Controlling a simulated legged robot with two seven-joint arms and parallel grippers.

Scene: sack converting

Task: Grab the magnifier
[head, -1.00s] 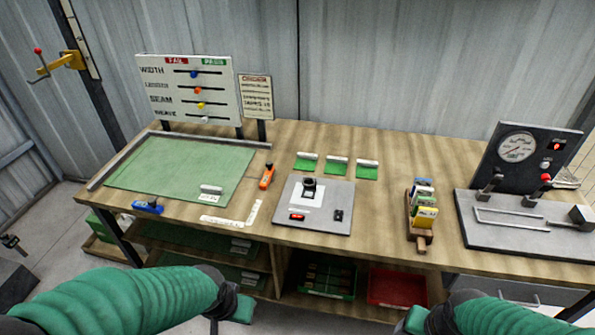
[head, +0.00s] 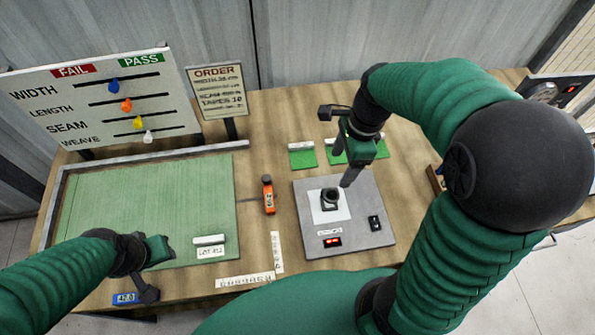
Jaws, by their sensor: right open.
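The magnifier appears to be the small black loupe-like piece (head: 330,198). It stands on a white square on the grey plate (head: 372,205) in the middle of the bench. My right gripper (head: 342,168) is above and just behind it, pointing down. Its dark fingers are apart with nothing between them, and one tip shows close to the magnifier; I cannot tell whether they touch. My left gripper (head: 150,268) is over the front edge of the green mat, beside the blue device, and its jaw opening is unclear.
The green mat (head: 140,205) fills the left of the bench. An orange tool (head: 268,195) lies between mat and plate. A fail/pass board (head: 100,100) and an order sign (head: 217,92) stand behind. Green cards (head: 302,156) lie behind the plate. My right arm hides much of the right side.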

